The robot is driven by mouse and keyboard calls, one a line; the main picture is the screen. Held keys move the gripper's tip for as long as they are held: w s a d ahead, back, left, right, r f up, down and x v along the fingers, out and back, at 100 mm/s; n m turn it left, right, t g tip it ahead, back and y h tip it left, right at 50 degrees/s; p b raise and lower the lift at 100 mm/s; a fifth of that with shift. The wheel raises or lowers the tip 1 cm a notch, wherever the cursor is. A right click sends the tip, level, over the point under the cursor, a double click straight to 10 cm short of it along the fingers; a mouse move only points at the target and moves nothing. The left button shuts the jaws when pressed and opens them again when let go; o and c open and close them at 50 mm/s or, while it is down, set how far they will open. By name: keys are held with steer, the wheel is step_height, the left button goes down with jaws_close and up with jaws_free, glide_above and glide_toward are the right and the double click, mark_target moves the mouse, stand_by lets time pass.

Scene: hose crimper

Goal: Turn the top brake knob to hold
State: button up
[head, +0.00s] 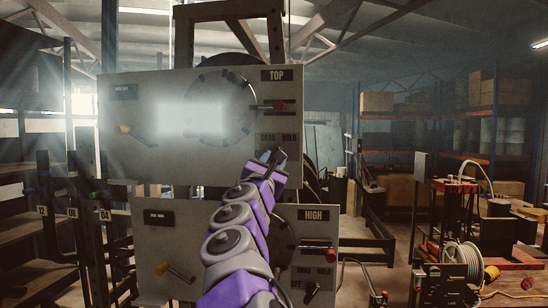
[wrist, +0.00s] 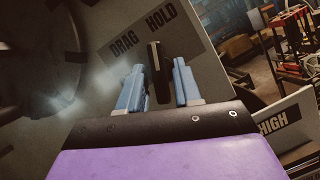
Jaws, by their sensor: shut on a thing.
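The top brake knob (wrist: 158,60) is a black bar on the grey TOP panel (head: 190,150). In the wrist view it stands between the two blue fingers of my gripper (wrist: 158,72). Its upper end lies by the gap between the DRAG and HOLD words on the black label (wrist: 150,32). The gripper is shut on the knob. In the head view my gripper (head: 273,160) is at the panel's lower right, just under the DRAG and HOLD labels (head: 278,138), and hides the knob.
A red-handled lever (head: 280,106) sits above on the TOP panel, and a yellow-handled lever (head: 125,130) at its left. Below is the HIGH panel (head: 165,235), with its own black knob (head: 311,291) and red lever (head: 325,254). Shelving and a hose reel (head: 460,262) stand at the right.

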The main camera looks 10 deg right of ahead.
steer(key=shift+m+g+h+p, duration=0.3)
steer(key=shift+m+g, duration=0.1)
steer(key=shift+m, duration=0.5)
steer(key=shift+f+m, duration=0.1)
steer(key=shift+m, duration=0.2)
steer(key=o, duration=0.7)
steer(key=shift+c, duration=0.2)
steer(key=shift+o, duration=0.3)
steer(key=shift+a, duration=0.1)
steer(key=shift+a, duration=0.1)
